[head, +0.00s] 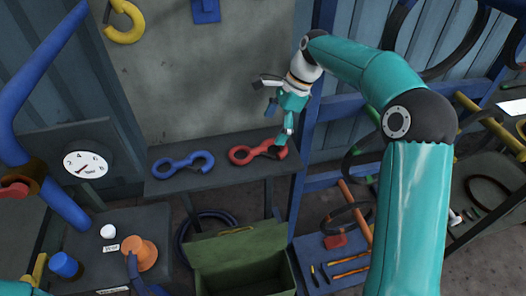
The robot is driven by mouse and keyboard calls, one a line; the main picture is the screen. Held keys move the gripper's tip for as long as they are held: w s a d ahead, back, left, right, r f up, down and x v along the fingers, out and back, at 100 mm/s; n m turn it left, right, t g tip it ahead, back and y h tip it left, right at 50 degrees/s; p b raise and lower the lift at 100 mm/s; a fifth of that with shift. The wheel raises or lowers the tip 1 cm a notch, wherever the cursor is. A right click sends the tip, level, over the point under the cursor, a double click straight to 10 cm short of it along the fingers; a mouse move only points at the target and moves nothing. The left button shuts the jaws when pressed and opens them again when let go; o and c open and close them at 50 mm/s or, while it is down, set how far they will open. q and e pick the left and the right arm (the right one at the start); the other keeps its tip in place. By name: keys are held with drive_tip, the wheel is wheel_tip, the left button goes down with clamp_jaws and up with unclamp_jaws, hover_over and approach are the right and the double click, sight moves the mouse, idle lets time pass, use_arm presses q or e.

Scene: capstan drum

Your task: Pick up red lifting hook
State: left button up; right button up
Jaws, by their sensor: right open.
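The red lifting hook (242,156) lies on a dark shelf (222,182), with a ring at its left end and an open hook shape at its right. My right gripper (270,117) is open just above the hook's right end. Its lower fingertip overlaps that right end in the picture; I cannot tell whether it touches. The other finger points left, higher up against the wall. Nothing is between the fingers. My left gripper is not in view; only a bit of teal arm shows at the bottom left corner.
A similar blue hook (168,167) lies left of the red one on the shelf. A yellow hook (124,32) hangs on the wall. A green open box (243,245) stands below the shelf. A blue post (312,125) rises close right of my gripper.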

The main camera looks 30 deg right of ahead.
sight(265, 148)
drive_tip(key=shift+s+p+x, duration=0.2)
drive_tip(key=shift+p+x, duration=0.25)
drive_tip(key=shift+x, duration=2.7)
drive_tip(key=c, duration=1.6)
drive_tip(key=shift+r, duration=0.2)
wheel_tip(265, 148, up, 10)
drive_tip(key=shift+f, duration=0.15)
